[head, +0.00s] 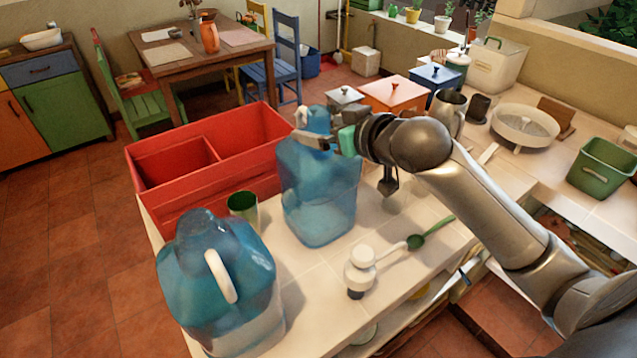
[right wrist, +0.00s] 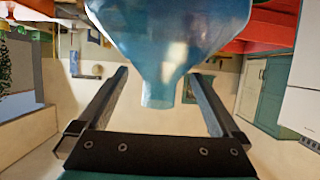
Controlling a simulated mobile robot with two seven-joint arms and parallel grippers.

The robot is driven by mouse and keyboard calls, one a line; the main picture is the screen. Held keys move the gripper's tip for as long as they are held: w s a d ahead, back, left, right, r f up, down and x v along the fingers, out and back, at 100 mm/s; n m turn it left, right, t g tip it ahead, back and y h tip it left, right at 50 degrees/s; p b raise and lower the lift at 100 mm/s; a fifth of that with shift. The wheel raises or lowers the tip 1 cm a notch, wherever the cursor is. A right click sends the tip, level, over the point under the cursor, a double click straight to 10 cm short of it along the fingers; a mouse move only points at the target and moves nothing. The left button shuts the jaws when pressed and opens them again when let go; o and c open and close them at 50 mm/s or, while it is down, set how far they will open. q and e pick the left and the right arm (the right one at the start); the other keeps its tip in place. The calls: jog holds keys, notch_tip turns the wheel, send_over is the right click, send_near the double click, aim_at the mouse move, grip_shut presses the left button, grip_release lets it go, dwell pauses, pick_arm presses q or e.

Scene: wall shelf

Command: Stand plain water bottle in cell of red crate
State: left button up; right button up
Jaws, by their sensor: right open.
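The plain water bottle (head: 318,195), a large translucent blue jug with no handle that I can see, stands upright on the white tiled counter. My right gripper (head: 310,130) is at its neck, with the fingers open. In the right wrist view the bottle's neck and shoulder (right wrist: 165,60) lie between the two spread fingers (right wrist: 158,95), with gaps on both sides. The red crate (head: 225,180) stands just left of and behind the bottle; a divider splits it, and the visible cells look empty. My left gripper is not in view.
A second blue bottle with a white handle (head: 215,285) stands at the front left. A green cup (head: 243,208) is between the bottles and the crate. Boxes (head: 394,94) stand behind.

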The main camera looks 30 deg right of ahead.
jog(key=shift+x, duration=0.95)
grip_shut()
